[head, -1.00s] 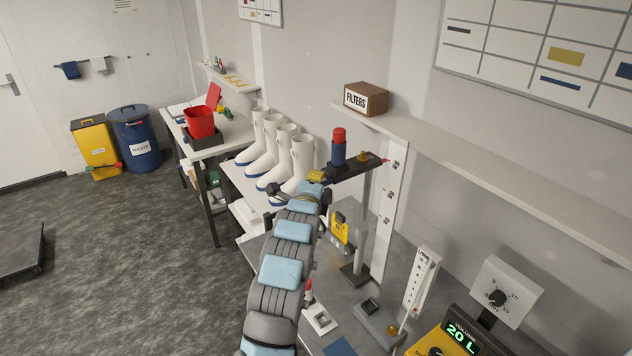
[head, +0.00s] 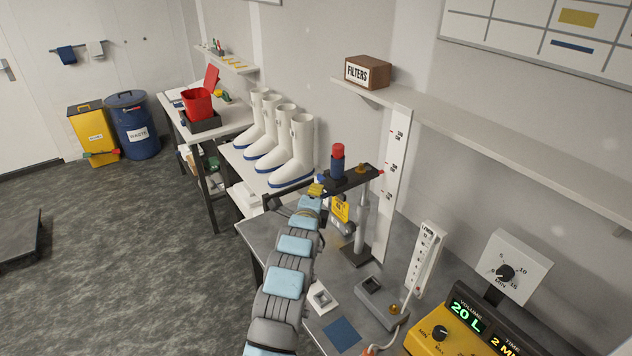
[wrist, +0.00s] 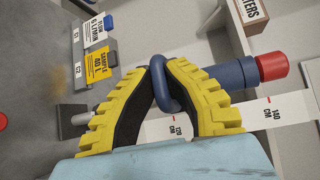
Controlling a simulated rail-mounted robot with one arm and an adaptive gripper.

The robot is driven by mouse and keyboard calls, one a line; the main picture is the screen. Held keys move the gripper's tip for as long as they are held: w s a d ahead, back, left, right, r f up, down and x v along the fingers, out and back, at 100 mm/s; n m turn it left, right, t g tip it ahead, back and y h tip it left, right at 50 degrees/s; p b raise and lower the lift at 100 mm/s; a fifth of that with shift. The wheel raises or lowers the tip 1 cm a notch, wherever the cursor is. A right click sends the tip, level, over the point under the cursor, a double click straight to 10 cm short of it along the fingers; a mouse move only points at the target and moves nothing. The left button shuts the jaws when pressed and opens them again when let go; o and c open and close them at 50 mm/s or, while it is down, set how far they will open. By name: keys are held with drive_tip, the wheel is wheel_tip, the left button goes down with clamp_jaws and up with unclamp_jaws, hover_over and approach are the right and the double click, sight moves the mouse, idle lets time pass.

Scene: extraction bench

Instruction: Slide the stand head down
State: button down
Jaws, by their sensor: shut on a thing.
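The stand has a black head plate (head: 362,176) on a grey post (head: 361,215) rising from a dark base (head: 357,253). A blue cylinder with a red cap (head: 338,160) is on the head; it also shows in the wrist view (wrist: 238,75). My gripper (head: 316,190) is at the left end of the head. In the wrist view my yellow-padded fingers (wrist: 168,82) are shut on a blue loop (wrist: 160,76) joined to the cylinder. A white scale (head: 396,150) stands upright behind the head, whose red tip is beside it.
A yellow sample card (head: 340,208) stands close to my gripper. A shelf (head: 480,145) with a filters box (head: 367,72) runs above on the wall. A white flow gauge (head: 425,255) and a yellow pump (head: 445,330) are at right. White boots (head: 295,155) stand behind.

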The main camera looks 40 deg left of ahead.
wheel_tip(320, 180, down, 12)
drive_tip(key=b, duration=0.6)
drive_tip(key=shift+r, duration=0.2)
drive_tip(key=shift+f, duration=0.1)
drive_tip(key=c, duration=1.1)
unclamp_jaws()
drive_tip(key=v, duration=1.2)
